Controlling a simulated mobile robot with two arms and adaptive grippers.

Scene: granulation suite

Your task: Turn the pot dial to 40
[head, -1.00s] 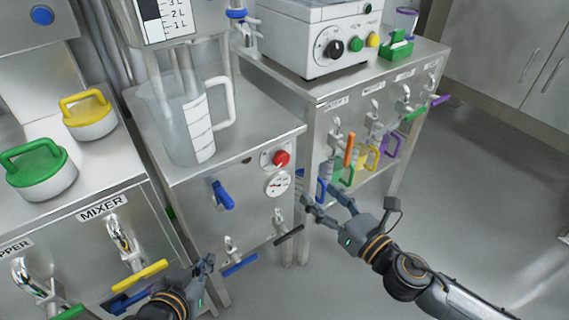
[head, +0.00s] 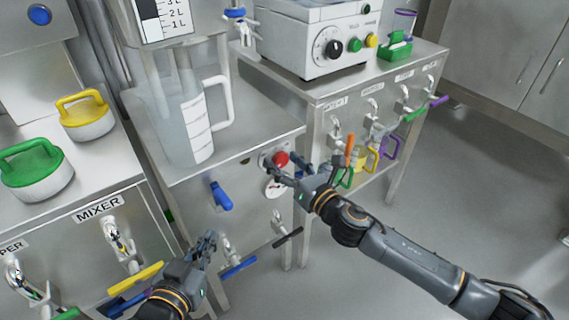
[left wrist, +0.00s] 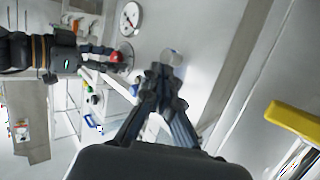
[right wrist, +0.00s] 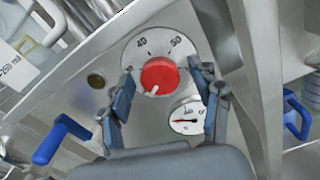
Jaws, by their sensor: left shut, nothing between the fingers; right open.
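The pot dial is a red knob (right wrist: 160,75) on a round plate marked 40 and 50. A white mark on the knob points down and slightly left in the right wrist view. In the head view the red knob (head: 281,158) is on the front panel under the jug. My right gripper (head: 286,166) is open, and its fingers (right wrist: 166,98) are on either side of the knob in the picture; I cannot tell if they touch it. The red knob also shows in the left wrist view (left wrist: 116,57). My left gripper (head: 208,242) is shut and empty, low before the cabinet.
A pressure gauge (right wrist: 187,118) is just beside the dial. A blue valve handle (head: 221,196) sticks out left of it. A clear jug (head: 188,125) stands on the cabinet top. Taps with coloured handles line the right bench (head: 325,95). The floor (head: 480,210) at right is clear.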

